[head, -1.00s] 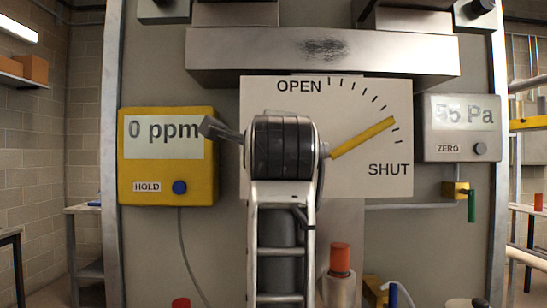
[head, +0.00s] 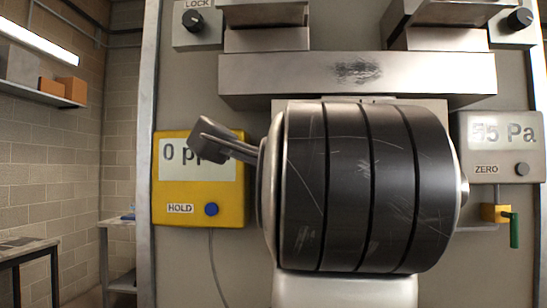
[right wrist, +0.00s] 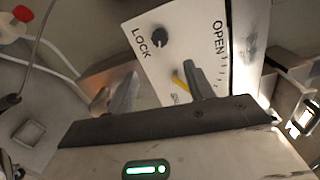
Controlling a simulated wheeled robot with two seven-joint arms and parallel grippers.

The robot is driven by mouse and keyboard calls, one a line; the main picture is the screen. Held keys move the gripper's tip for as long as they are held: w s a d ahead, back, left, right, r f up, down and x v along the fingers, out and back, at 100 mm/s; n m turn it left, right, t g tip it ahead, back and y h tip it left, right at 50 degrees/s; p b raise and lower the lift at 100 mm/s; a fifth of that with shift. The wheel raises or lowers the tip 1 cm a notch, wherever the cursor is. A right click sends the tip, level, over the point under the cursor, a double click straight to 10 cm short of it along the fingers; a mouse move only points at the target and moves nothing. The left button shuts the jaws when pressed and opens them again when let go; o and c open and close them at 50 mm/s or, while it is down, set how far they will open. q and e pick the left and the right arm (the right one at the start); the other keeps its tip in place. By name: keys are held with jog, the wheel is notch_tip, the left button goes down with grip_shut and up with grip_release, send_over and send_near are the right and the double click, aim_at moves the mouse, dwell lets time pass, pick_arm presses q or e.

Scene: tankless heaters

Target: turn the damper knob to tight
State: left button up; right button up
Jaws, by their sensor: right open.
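In the right wrist view a black knob (right wrist: 160,38) labelled LOCK sits on the pale damper plate (right wrist: 188,22). The yellow pointer (right wrist: 180,80) is close to it, and OPEN is printed at the plate's other edge. My right gripper (right wrist: 160,88) is open and empty, its two grey fingers apart in front of the plate. One finger overlaps the view of the pointer; I cannot tell if they touch. The knob lies beyond the fingertips. In the head view my arm's black ribbed link covers the plate's middle, hiding the LOCK knob and pointer. My left gripper does not show.
A yellow meter (head: 230,200) reading ppm is left of my arm. A grey meter (head: 505,130) reading 55 Pa is at the right. A metal ledge (head: 270,80) runs above the plate. Another knob labelled LOCK (head: 192,20) is at the upper left.

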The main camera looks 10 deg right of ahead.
pick_arm(q)
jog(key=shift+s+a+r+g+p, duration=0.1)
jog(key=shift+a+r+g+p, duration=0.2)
jog(key=shift+p, duration=0.95)
pick_arm(e)
jog(key=shift+v, duration=0.75)
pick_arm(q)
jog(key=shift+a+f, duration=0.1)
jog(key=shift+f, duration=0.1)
